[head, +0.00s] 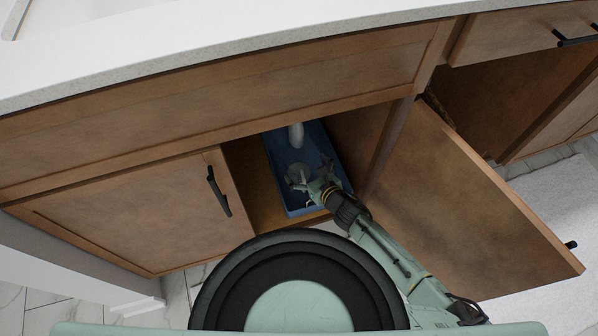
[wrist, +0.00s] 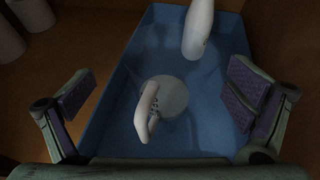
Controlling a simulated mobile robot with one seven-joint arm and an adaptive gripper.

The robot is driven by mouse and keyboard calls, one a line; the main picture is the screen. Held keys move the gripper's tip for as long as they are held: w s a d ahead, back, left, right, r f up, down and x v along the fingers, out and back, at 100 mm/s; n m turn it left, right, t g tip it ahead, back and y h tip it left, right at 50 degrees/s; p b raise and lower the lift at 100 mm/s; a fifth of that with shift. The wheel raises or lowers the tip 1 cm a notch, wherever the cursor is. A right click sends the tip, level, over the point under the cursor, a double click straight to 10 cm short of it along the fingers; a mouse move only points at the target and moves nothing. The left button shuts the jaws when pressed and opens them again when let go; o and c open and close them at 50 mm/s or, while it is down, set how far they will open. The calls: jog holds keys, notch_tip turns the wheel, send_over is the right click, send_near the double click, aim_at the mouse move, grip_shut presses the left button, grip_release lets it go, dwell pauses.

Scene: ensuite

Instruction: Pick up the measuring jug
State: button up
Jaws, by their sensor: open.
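The measuring jug (wrist: 172,92) is a pale, round vessel with a white handle. In the wrist view it sits inside a blue bin (wrist: 125,125), near the middle, with the handle towards my gripper and small dark marks beside the handle. My gripper (wrist: 160,96) is open, its two padded fingers wide apart on either side of the jug, not visibly touching it. In the head view my gripper (head: 313,178) reaches into the open cabinet above the bin (head: 306,212), beside the jug (head: 296,173), which it partly hides.
A white bottle-like object (wrist: 198,28) stands in the far part of the bin. White rounded items (wrist: 32,14) are at the upper left. The open cabinet door (head: 470,200) is right of my arm; a closed door (head: 135,215) is on the left. The countertop (head: 200,40) overhangs above.

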aim_at(292, 154)
jog(key=shift+d+f+b+x, duration=0.1)
jog(key=shift+x, duration=0.95)
jog(key=shift+d+f+b+x, duration=0.1)
jog(key=shift+d+x, duration=0.05)
jog(key=shift+x, duration=0.9)
jog(key=shift+d+f+b+x, duration=0.1)
jog(key=shift+x, duration=0.95)
jog(key=shift+r, duration=0.1)
jog(key=shift+c, duration=0.4)
jog(key=c, duration=1.8)
